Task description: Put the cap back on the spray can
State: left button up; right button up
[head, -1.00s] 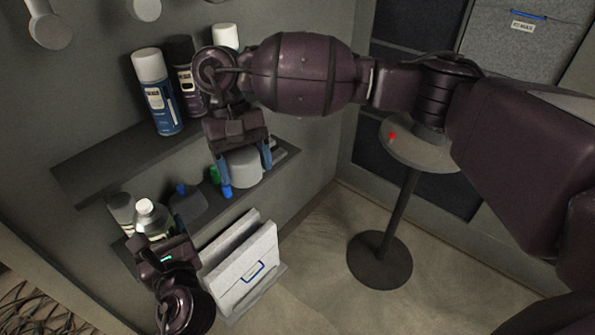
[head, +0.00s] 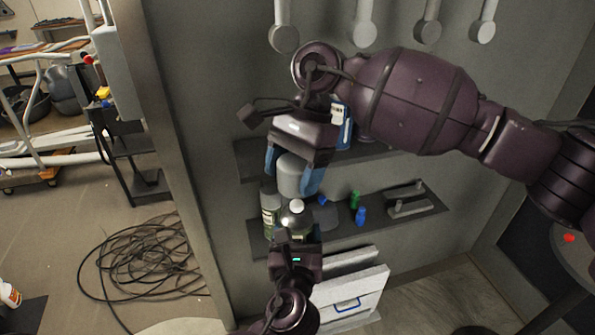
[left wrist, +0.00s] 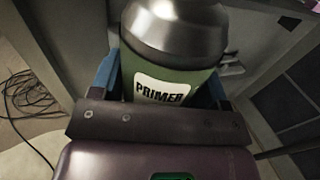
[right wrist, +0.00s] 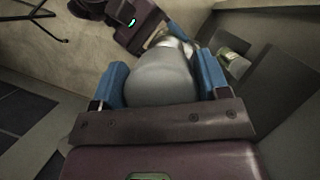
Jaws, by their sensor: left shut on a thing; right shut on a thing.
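My right gripper (head: 290,183) is shut on a large grey cap (head: 289,172), held between its blue fingers. The cap also fills the middle of the right wrist view (right wrist: 158,82). My left gripper (head: 297,240) is shut on the spray can (head: 298,222), which has a white top. In the left wrist view the can (left wrist: 172,70) is green with a grey shoulder and a "PRIMER" label. The cap is just above the can's top and slightly left of it in the head view. Whether they touch is hard to tell. The left fingertips are mostly hidden in the head view.
A second bottle (head: 269,207) stands close left of the can. Small blue (head: 361,216) and green (head: 355,199) items are on the lower shelf (head: 425,209). A blue-labelled can (head: 342,125) stands on the upper shelf. A white file box (head: 357,295) is below.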

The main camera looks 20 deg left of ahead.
aim_at(294, 205)
jog(key=shift+f, duration=0.1)
jog(key=shift+f, duration=2.95)
jog(key=shift+f, duration=0.75)
dwell(0.6)
jog(key=o, duration=0.9)
jog(key=shift+o, duration=0.2)
jog(key=shift+d+r, duration=0.1)
jog(key=shift+r, duration=0.05)
jog(key=shift+v, duration=3.35)
